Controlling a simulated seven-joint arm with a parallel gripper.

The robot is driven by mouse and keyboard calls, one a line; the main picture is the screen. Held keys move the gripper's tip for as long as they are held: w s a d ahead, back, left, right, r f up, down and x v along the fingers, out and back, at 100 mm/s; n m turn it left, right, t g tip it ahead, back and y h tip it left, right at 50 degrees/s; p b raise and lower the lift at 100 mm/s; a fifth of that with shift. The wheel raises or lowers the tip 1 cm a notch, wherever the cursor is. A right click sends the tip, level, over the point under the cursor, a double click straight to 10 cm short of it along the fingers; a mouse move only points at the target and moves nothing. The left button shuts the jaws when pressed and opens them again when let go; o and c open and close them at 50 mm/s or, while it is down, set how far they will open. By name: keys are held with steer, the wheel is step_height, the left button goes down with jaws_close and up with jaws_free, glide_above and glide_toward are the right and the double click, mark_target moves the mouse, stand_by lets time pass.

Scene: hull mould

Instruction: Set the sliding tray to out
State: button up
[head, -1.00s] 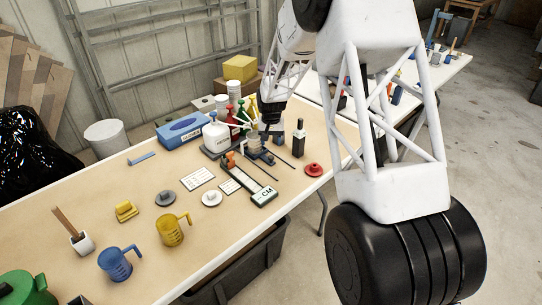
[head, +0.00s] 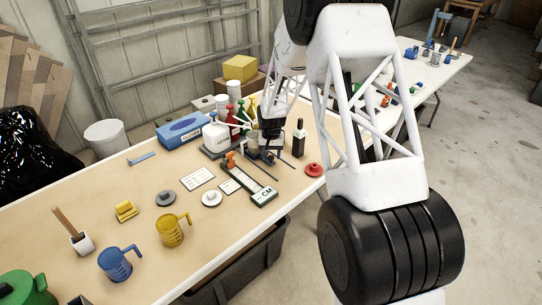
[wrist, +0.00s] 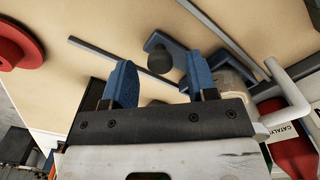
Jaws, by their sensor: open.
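What looks like the sliding tray is a dark blue-grey piece (wrist: 181,62) with a round dark knob (wrist: 159,58), seen in the wrist view between two thin rails (wrist: 110,60). My gripper (wrist: 159,82) is open, its blue fingers on either side of the knob's line, with nothing between them. The knob appears just beyond the fingertips; I cannot tell whether they touch. In the head view my gripper (head: 270,143) is low over the rails (head: 262,171), and it hides most of the tray there.
A white jug (head: 216,138) and colored pump bottles stand close behind and left of my gripper. A CM scale (head: 262,196) lies in front.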

steer(key=shift+f, duration=0.5)
steer(key=shift+c, duration=0.3)
jaws_close()
